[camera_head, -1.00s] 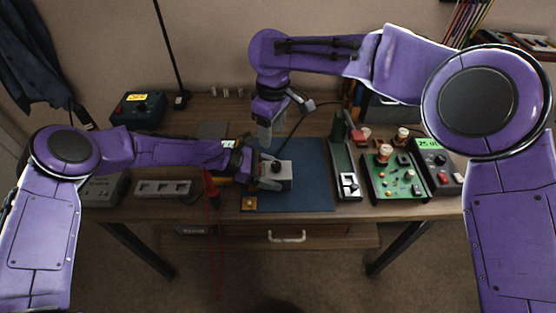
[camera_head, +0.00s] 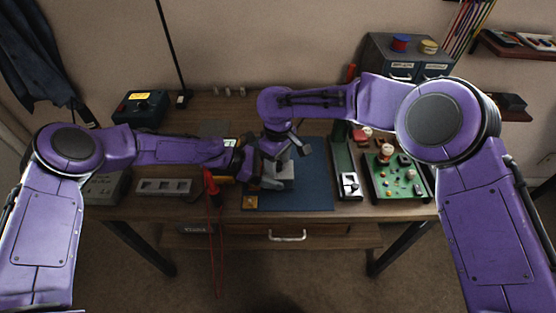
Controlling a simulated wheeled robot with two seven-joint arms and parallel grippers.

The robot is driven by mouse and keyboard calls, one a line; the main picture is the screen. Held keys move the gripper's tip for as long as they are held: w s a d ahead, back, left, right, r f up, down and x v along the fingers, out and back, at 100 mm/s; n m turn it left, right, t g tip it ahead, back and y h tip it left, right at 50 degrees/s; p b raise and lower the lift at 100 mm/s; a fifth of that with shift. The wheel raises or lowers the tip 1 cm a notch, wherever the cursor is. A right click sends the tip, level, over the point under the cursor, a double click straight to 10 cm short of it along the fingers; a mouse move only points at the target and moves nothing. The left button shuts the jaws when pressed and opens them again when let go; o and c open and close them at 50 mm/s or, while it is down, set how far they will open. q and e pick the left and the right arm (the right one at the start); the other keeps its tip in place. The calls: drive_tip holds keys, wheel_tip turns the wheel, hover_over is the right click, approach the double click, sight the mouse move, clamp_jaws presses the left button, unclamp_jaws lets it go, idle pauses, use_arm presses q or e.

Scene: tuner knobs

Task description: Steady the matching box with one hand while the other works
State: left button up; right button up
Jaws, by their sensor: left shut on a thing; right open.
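The matching box (camera_head: 288,171), a small grey box, sits on the blue mat (camera_head: 312,195) at the middle of the workbench. My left gripper (camera_head: 262,177) comes from the left and is shut on the box at its left side. My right gripper (camera_head: 277,163) points down directly over the box and is open. It hides the top of the box and its dark knob, so I cannot tell whether its fingers touch the knob.
Red leads (camera_head: 211,188) hang over the bench's front edge. A green circuit board (camera_head: 400,178) and a tray with white parts (camera_head: 348,184) lie right of the mat. A grey socket strip (camera_head: 163,187) lies left. A dark meter (camera_head: 139,107) stands at the back left. The mat's right half is clear.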

sight(278, 163)
drive_tip(key=shift+c, duration=0.4)
clamp_jaws()
drive_tip(key=shift+m, duration=1.4)
drive_tip(key=shift+o, duration=0.4)
unclamp_jaws()
drive_tip(key=shift+r, duration=0.1)
wheel_tip(278, 163, up, 12)
